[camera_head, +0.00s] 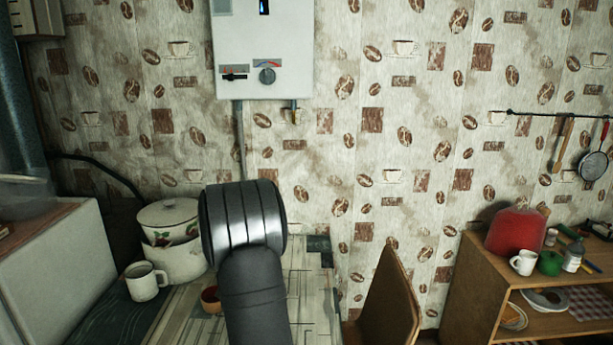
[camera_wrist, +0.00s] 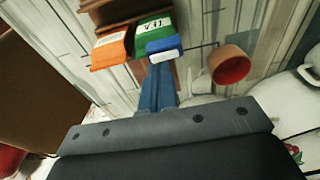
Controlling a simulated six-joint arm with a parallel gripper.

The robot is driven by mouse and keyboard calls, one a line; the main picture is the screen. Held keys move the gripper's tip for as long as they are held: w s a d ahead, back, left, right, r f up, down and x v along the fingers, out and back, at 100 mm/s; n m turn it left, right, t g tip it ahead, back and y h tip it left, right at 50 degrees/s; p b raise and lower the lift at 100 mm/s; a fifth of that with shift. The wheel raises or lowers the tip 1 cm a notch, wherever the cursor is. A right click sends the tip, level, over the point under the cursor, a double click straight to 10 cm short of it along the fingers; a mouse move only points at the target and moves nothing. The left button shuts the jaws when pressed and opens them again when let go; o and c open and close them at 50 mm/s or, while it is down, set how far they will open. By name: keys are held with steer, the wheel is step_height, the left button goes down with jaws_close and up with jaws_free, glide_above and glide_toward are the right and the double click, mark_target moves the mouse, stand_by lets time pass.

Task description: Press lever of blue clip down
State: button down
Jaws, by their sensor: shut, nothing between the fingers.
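The blue clip (camera_wrist: 163,46) shows in the wrist view, at the right end of a short row beside a green clip (camera_wrist: 153,32) and an orange clip (camera_wrist: 110,47). It has a blue top and a pale edge. My gripper (camera_wrist: 158,68) is shut and empty. Its two bluish fingers lie side by side, and their tips appear just below the blue clip in the picture. I cannot tell whether they touch it. In the head view, my arm covers this part of the table, so neither the clips nor the fingertips show there.
A reddish-brown cup (camera_wrist: 230,66) stands just right of the clips; it also shows in the head view (camera_head: 210,300). A white mug (camera_head: 144,281) and an enamel pot (camera_head: 172,262) stand to the left. A wooden chair (camera_head: 390,300) is at the right.

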step_height(320, 180, up, 7)
stand_by(0.7)
steer(key=shift+f, duration=0.1)
step_height(320, 180, down, 7)
stand_by(0.6)
step_height(320, 180, up, 6)
steer(key=m+h, duration=0.1)
steer(key=m, duration=0.5)
steer(key=shift+a+r+m+g, duration=0.2)
steer(key=shift+a+m+g, duration=0.15)
steer(key=shift+m+g, duration=0.05)
stand_by(1.2)
